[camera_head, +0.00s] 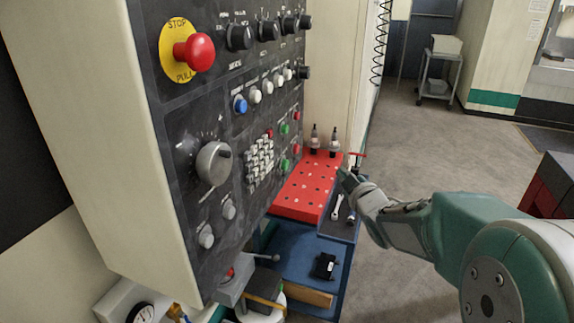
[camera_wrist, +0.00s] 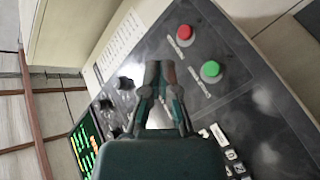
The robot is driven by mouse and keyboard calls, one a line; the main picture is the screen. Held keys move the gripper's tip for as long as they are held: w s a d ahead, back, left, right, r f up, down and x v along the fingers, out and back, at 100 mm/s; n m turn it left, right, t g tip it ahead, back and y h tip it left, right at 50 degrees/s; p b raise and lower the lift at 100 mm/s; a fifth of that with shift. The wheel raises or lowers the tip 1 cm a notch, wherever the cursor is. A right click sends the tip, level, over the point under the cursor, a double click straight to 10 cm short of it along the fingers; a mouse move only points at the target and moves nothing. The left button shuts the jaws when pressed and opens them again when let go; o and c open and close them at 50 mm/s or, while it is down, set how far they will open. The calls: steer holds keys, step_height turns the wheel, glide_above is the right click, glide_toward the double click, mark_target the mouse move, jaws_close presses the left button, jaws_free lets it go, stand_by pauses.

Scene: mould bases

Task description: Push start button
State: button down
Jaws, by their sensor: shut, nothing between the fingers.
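The machine's dark control panel (camera_head: 225,150) stands at the left in the head view, with several small green and red buttons near its far edge. In the wrist view a round green button (camera_wrist: 211,70) sits on the panel beside a red button (camera_wrist: 184,33). Their labels are too small to read, so I cannot tell which is the start button. My gripper (camera_wrist: 160,70) is shut and empty, with its tips pointing toward the panel, left of the green button in that view. In the head view my gripper (camera_head: 345,175) is right of the panel, apart from it.
A large red stop knob (camera_head: 200,52) with a yellow plate is at the panel's upper left. A blue cart (camera_head: 300,262) with a red perforated tray (camera_head: 297,208) and tools stands below and beyond the panel. Open floor (camera_head: 425,160) lies to the right.

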mark_target(285, 165)
steer(key=w+a+n+y, duration=0.1)
steer(key=a+f+n+y, duration=0.1)
steer(key=y, duration=0.1)
steer(key=shift+w+f+n+t, duration=0.25)
steer(key=shift+w+n+t, duration=0.05)
steer(key=shift+w, duration=0.1)
steer(key=w+a, duration=0.3)
steer(key=a, duration=0.5)
steer(key=shift+a, duration=0.2)
stand_by(1.3)
steer(key=shift+a+r, duration=0.1)
steer(key=shift+a, duration=0.25)
